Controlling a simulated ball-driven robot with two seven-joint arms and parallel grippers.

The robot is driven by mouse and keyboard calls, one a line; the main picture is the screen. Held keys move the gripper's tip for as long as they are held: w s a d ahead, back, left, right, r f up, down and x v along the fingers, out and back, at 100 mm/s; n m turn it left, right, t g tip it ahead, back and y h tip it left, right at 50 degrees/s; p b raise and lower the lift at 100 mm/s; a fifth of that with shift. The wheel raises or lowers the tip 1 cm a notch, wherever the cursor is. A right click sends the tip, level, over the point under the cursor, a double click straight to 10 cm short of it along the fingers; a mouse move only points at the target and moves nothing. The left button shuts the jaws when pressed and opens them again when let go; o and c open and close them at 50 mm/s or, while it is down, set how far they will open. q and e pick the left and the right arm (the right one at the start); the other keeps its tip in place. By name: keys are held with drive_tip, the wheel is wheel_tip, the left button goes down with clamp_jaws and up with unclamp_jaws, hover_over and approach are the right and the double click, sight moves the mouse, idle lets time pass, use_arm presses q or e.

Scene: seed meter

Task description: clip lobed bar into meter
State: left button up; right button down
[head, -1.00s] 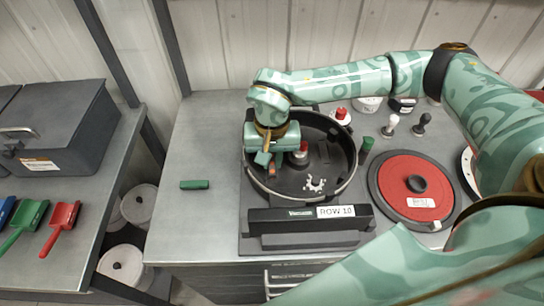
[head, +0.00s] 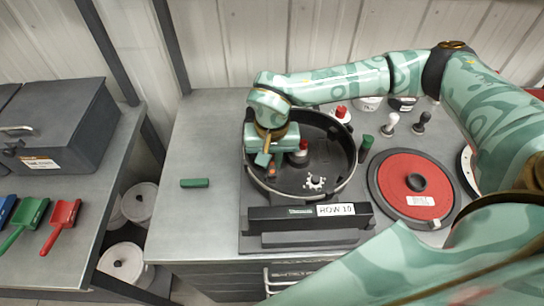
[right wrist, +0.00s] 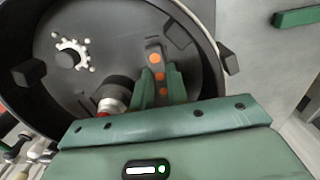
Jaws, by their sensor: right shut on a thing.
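The meter (head: 249,178) is a round, open black housing on the table. Inside it are a small white toothed ring (head: 315,183) and a red-and-grey knob (head: 299,153). My right gripper (head: 265,163) reaches down inside the housing on its left side. In the right wrist view its green fingers (right wrist: 161,80) are shut on a narrow piece with orange spots, apparently the lobed bar (right wrist: 153,57). The fingers hide most of it, and I cannot tell whether it touches the housing. My left gripper is out of view.
A red round lid (head: 400,175) with a black knob lies right of the meter. A green block (head: 194,183) lies on the table to the left. Several small handled tools stand behind the lid. A black bar labelled ROW 10 (head: 280,213) fronts the meter.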

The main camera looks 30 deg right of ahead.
drive_tip(key=shift+f, duration=0.1)
idle(0.6)
drive_tip(key=c, duration=1.3)
unclamp_jaws()
drive_tip(key=shift+c, duration=0.4)
wheel_tip(320, 180, up, 10)
drive_tip(key=p, duration=0.8)
drive_tip(key=shift+f, duration=0.25)
